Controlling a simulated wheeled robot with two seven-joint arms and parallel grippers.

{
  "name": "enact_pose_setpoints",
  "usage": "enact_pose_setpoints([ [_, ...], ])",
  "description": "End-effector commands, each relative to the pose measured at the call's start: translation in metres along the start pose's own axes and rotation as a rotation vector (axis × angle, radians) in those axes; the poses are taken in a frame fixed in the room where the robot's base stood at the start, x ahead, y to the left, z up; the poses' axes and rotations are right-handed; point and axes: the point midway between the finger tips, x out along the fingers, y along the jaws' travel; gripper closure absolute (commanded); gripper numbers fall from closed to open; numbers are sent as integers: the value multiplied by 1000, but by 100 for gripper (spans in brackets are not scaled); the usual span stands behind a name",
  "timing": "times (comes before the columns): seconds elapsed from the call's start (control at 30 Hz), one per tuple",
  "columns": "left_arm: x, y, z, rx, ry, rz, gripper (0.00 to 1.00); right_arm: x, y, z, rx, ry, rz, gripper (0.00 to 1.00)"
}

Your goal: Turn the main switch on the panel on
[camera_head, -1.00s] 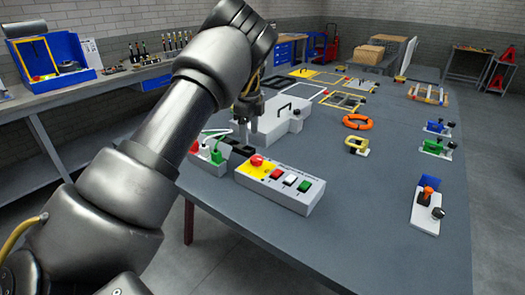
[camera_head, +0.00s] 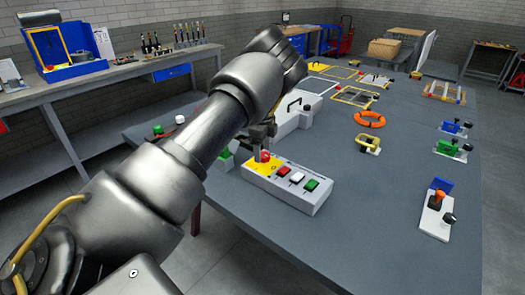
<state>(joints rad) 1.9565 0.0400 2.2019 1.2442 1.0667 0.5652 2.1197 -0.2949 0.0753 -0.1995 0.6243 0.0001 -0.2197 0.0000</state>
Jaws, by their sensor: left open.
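A white control panel box (camera_head: 318,198) lies near the table's front edge. It has a red mushroom button (camera_head: 264,156) on a yellow patch at its left end, then red (camera_head: 283,170), white (camera_head: 297,177) and green (camera_head: 312,185) push buttons in a row. None is readably labelled as the main switch. My left gripper (camera_head: 259,141) points down just above the mushroom button, open and empty; I cannot tell whether it touches it. My left arm hides the table to the left of the panel. My right gripper is out of view.
A white case with a black handle (camera_head: 308,119) stands behind the panel. An orange ring (camera_head: 370,119) and a yellow clamp-like part (camera_head: 368,144) lie beyond. A white plate with an orange lever (camera_head: 436,204) lies at the right. The grey table (camera_head: 380,220) is clear between.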

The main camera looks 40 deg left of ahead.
Motion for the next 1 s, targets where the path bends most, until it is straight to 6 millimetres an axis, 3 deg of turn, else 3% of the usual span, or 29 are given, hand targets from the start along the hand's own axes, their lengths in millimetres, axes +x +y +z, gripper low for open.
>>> enact_pose_setpoints([
  [0.13, 10, 0, 0, 0, 0, 2, 38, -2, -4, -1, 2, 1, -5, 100],
  [0.43, 13, 0, 0, 1, 0, 0, 38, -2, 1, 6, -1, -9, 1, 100],
  [0.8, 12, 0, 0, 1, 0, 0, 82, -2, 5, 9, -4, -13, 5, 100],
  [1.0, 12, 0, 0, 17, 0, 0, 82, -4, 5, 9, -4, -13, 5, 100],
])
